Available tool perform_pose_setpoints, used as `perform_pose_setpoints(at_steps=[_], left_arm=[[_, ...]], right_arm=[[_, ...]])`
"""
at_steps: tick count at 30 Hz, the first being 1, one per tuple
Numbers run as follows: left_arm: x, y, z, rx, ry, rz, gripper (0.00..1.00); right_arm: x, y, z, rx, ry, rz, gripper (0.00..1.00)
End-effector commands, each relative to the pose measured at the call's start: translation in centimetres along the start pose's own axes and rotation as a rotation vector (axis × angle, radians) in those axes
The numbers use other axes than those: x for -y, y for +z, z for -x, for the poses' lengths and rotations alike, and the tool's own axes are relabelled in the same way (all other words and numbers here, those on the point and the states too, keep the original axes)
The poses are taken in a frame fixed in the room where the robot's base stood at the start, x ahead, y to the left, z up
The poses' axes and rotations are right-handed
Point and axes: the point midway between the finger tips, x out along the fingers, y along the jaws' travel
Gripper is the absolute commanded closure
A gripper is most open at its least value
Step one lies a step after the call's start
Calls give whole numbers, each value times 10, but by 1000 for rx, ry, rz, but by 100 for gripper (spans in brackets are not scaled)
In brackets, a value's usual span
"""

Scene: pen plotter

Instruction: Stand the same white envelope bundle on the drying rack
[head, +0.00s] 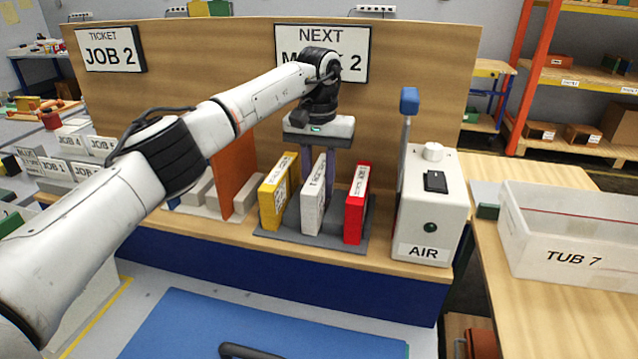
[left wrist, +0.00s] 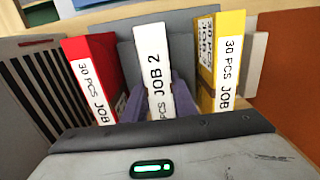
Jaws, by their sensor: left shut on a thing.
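The white envelope bundle (head: 313,200), labelled JOB 2, stands upright in the middle of the grey rack (head: 268,236), between a yellow bundle (head: 276,195) and a red bundle (head: 356,205). My left gripper (head: 318,172) is above it, its purple fingers shut on the bundle's two sides. The left wrist view also shows the white bundle (left wrist: 153,70) between the fingers (left wrist: 159,104), with the red bundle (left wrist: 92,75) left and the yellow one (left wrist: 229,62) right. Whether its bottom edge rests fully on the rack is hard to tell. My right gripper is out of view.
A white AIR box (head: 430,215) with a blue-topped lever (head: 408,102) stands right of the rack. An orange panel (head: 236,180) stands to its left. A wooden backboard (head: 420,80) rises behind. A clear tub (head: 575,225), TUB 7, sits on the right-hand table.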

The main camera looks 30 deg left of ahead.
Motion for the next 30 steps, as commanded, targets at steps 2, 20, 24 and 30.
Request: perform_pose_setpoints(at_steps=[2, 20, 24, 30], left_arm=[[0, 0, -3, -2, 2, 0, 100], [0, 0, -6, -1, 0, 0, 56], [0, 0, -5, -2, 1, 0, 56], [-1, -1, 17, -5, 1, 1, 56]], right_arm=[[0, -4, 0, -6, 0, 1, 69], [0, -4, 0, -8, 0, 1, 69], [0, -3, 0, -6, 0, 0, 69], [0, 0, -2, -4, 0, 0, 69]])
